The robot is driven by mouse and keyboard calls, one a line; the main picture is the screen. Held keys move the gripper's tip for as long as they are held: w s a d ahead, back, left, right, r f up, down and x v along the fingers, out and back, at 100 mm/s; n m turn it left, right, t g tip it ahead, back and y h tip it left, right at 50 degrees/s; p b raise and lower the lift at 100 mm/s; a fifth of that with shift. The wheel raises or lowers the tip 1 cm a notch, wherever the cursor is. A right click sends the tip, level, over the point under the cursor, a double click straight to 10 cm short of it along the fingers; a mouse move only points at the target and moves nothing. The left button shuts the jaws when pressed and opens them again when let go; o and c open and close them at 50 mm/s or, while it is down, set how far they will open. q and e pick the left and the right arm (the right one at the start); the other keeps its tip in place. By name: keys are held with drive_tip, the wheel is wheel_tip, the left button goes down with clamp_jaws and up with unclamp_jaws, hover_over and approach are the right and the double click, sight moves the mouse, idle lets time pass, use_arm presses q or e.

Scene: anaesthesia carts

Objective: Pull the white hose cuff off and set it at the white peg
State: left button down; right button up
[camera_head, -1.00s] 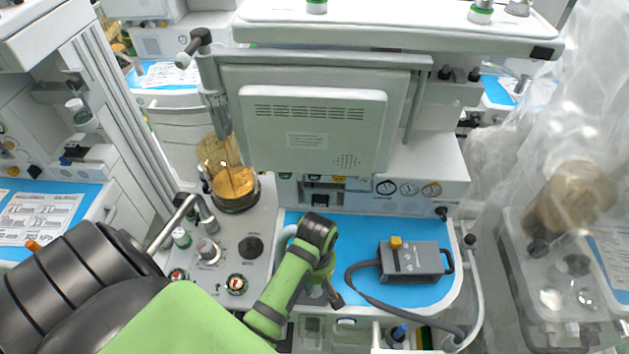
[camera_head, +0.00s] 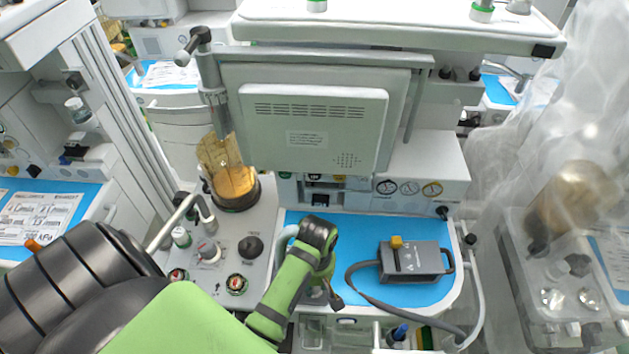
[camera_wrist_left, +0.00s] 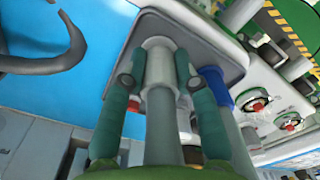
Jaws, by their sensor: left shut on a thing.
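The white hose cuff (camera_wrist_left: 158,68) stands between the fingers of my left gripper (camera_wrist_left: 157,82) in the left wrist view. Both dark green fingers are shut on its sides. The cuff's far end is at a grey plate (camera_wrist_left: 205,44); whether it is still seated there I cannot tell. In the head view my left gripper (camera_head: 326,293) is low in front of the blue work surface, and its arm hides most of the cuff. I cannot make out the white peg for certain. My right gripper is not in view.
A grey device (camera_head: 414,262) with a yellow knob and a dark cable lies on the blue work surface (camera_head: 365,228) right of my gripper. A panel with knobs (camera_head: 250,247) is on the left. A blue-collared part (camera_wrist_left: 215,88) stands close beside the cuff.

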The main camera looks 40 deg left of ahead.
use_arm(q)
drive_tip(key=shift+f, duration=0.45)
drive_tip(key=c, duration=0.9)
unclamp_jaws()
drive_tip(key=shift+o, duration=0.2)
drive_tip(key=shift+r, duration=0.25)
wheel_tip(320, 180, up, 7)
drive_tip(key=shift+r, duration=0.1)
